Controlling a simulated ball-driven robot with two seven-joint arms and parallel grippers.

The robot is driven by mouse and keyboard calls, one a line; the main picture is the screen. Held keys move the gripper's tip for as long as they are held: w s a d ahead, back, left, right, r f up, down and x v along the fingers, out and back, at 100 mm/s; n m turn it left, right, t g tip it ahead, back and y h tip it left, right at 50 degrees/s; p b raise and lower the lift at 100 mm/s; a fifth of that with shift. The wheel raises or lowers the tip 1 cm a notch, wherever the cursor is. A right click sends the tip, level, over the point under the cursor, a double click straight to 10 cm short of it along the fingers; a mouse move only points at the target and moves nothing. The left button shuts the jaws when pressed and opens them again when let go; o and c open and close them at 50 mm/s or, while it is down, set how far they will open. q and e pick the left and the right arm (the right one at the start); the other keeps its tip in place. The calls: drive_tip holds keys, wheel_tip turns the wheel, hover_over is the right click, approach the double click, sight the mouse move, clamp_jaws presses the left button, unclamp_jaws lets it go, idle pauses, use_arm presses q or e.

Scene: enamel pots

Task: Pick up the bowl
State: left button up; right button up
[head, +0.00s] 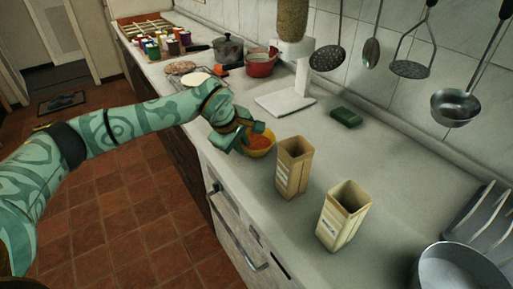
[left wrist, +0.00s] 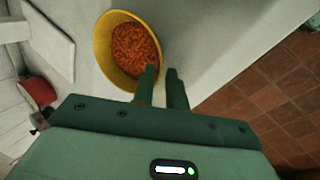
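The bowl (head: 262,152) is yellow, stands upright on the counter and holds orange-red grainy contents. My left gripper (head: 250,135) is at its near-left rim, and its hand partly hides the bowl in the head view. In the left wrist view the bowl (left wrist: 102,50) lies ahead of the gripper (left wrist: 163,72). The two fingers are a little apart, one over the bowl's rim and the other just outside it. Light counter shows between them, and I see no clear grip on the rim. My right gripper is in neither view.
Two open tan cartons, one (head: 292,170) close right of the bowl and one (head: 340,222) nearer, stand on the counter (head: 385,160). A white stand (head: 290,98) and a green sponge (head: 346,117) are behind. A red pot (head: 261,66) is farther back. Ladles hang on the wall.

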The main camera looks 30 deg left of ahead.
sight(245, 149)
use_arm(q)
drive_tip(key=b+x, duration=0.1)
drive_tip(key=x, duration=0.3)
drive_tip(key=shift+w+a+f, duration=0.15)
drive_tip(key=shift+w+f, duration=0.1)
drive_tip(key=shift+w, duration=0.05)
drive_tip(key=shift+r, duration=0.1)
drive_tip(key=shift+s, duration=0.1)
clamp_jaws()
